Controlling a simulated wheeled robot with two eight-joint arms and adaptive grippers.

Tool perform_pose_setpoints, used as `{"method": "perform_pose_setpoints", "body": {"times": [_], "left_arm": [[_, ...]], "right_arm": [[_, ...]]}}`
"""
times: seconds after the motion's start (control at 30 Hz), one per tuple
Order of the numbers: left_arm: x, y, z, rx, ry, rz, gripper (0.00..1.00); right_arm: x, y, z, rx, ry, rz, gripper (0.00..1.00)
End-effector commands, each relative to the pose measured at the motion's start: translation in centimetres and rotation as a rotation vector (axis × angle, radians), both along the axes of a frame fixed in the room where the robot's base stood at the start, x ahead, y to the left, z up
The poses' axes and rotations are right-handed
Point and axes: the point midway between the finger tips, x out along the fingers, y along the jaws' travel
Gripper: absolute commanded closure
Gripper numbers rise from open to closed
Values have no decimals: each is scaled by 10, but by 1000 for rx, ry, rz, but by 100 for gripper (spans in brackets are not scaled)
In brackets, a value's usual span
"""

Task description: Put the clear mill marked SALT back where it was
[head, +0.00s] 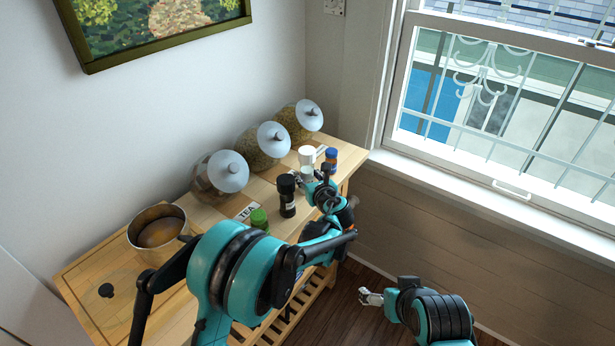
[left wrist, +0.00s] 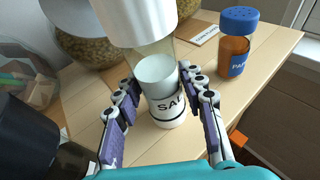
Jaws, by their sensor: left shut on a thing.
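The clear mill marked SALT (left wrist: 160,93) has a white top, white contents and a white base; only "SA" and part of a further letter show on its label. Its white top also shows in the head view (head: 306,154). My left gripper (left wrist: 158,100) is shut around the mill's body, one finger on each side. In the head view the left gripper (head: 308,181) is over the table's right part. The mill is upright or nearly so; I cannot tell if its base touches the wood. My right gripper (head: 370,297) hangs over the floor, away from the table.
A black mill (head: 287,196) and a green-lidded jar (head: 259,219) stand left of the salt mill. A blue-lidded shaker (head: 330,160) stands to its right. Large glass jars (head: 215,174) line the wall behind. A TEA card (head: 247,212) and a pot (head: 158,232) are further left.

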Motion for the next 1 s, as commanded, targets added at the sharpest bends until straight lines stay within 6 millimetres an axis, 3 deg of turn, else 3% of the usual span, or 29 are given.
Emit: {"method": "perform_pose_setpoints", "body": {"times": [0.03,0.1,0.5,1.0], "left_arm": [[0,0,-3,0,0,0,57],[0,0,-2,0,0,0,39],[-2,-1,4,0,0,-1,39],[-91,-32,33,0,0,-2,39]], "right_arm": [[0,0,-2,0,0,0,12],[0,0,-1,0,0,0,12],[0,0,3,0,0,0,12],[0,0,28,0,0,0,12]]}}
